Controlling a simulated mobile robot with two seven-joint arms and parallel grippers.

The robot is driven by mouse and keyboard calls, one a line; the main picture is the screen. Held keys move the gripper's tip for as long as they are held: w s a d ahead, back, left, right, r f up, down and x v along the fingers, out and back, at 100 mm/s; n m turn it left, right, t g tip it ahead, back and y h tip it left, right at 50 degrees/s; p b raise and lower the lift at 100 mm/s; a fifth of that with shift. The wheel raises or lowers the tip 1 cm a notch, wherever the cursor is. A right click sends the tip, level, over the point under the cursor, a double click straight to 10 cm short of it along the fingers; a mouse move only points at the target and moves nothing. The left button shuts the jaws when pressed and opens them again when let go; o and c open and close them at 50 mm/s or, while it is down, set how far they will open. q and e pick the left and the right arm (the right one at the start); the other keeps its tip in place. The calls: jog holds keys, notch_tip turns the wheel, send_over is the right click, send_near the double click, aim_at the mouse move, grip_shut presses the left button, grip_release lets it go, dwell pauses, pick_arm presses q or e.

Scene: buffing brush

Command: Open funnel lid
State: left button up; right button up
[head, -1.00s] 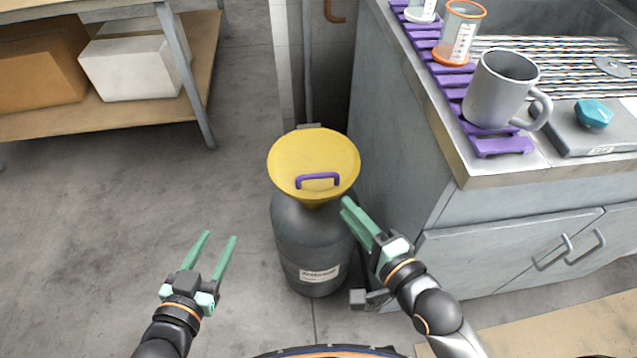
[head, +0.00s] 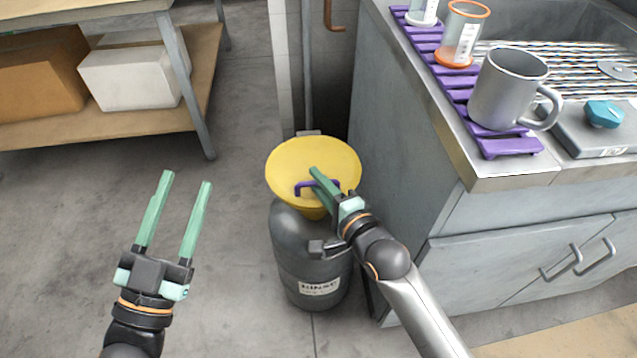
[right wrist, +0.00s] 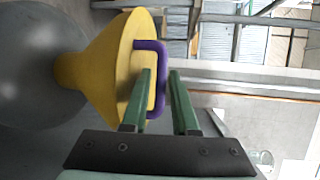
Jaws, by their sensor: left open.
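A yellow funnel with a closed lid (head: 290,160) sits on top of a grey container (head: 305,262) labelled "RINSE". A purple handle (head: 302,188) stands on the lid and is partly hidden by my right gripper in the head view. My right gripper (head: 316,172) is at the handle, with its fingers apart. In the right wrist view the bar of the purple handle (right wrist: 157,46) lies between the two green fingers, with gaps visible. My left gripper (head: 188,178) is open and empty, over the floor left of the container.
A grey cabinet (head: 400,130) with a sink counter stands close on the right. On it are a mug (head: 505,92), a purple rack (head: 508,147) and a blue-knobbed device (head: 605,114). A shelf (head: 110,125) with boxes is at upper left. The floor between is clear.

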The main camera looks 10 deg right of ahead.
jog(key=shift+w, duration=0.1)
jog(key=shift+c, duration=0.2)
grip_shut()
dwell(1.3)
